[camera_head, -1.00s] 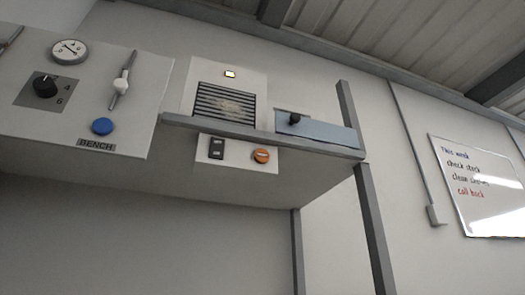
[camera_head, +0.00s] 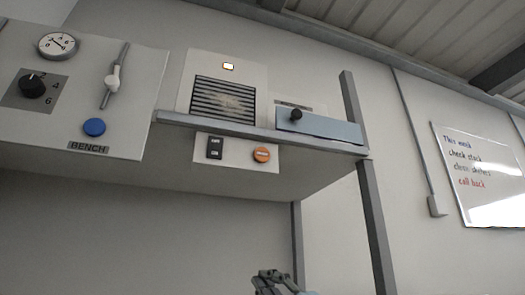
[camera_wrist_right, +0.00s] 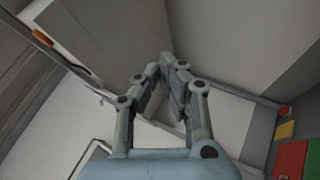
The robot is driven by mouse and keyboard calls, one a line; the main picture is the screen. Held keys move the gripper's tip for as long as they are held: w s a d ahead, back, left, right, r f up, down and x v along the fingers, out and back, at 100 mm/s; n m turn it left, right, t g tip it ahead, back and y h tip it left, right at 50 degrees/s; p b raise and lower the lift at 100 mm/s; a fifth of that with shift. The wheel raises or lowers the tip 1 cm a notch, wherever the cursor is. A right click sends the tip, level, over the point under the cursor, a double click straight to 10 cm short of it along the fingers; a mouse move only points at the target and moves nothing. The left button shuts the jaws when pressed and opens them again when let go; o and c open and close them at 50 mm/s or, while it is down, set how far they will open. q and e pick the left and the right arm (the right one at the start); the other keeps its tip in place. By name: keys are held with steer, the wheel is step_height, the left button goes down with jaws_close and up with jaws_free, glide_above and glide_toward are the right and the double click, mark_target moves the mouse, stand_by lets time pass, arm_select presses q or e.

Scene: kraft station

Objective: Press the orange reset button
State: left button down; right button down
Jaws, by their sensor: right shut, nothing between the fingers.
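My left gripper is not in view.
A black switch (camera_head: 215,147) sits left of the button on the same plate. A grey post (camera_head: 374,225) stands to the right. A blue button (camera_head: 94,127) is on the left panel.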

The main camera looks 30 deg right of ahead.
mark_target(262, 155)
steer(key=s+a+r+n+g+y+p, duration=0.1)
steer(key=s+a+r+n+g+y, duration=0.2)
steer(key=r+n, duration=0.4)
steer(key=s+a+r+n+g+y, duration=0.2)
steer(key=s+a+r+n+y, duration=0.1)
steer(key=r+n, duration=0.45)
steer(key=s+a+r+n+g+y+p, duration=0.1)
steer(key=s+a+r+n+g+y, duration=0.25)
steer(key=r+n, duration=0.35)
steer(key=s+d+r+n+t+h, duration=0.2)
steer(key=s+d+r+t+h, duration=0.1)
steer(key=d+r+t+h, duration=0.1)
step_height(262, 155, up, 2)
steer(key=d+h, duration=0.1)
steer(key=h, duration=0.2)
steer(key=shift+d+r+p, duration=0.15)
steer(key=shift+r+p, duration=0.1)
steer(key=shift+p, duration=0.15)
steer(key=shift+s+n+h, duration=0.1)
steer(key=shift+n+h, duration=0.15)
steer(key=shift+w+d+p, duration=0.35)
steer(key=shift+w+p, duration=0.75)
steer(key=shift+w, duration=0.35)
steer(key=shift+w+d+p, duration=0.35)
steer(key=shift+w+p, duration=0.7)
steer(key=shift+w, duration=0.35)
steer(key=shift+w+d+p, duration=0.35)
steer(key=shift+w+p, duration=0.75)
steer(key=shift+w, duration=0.35)
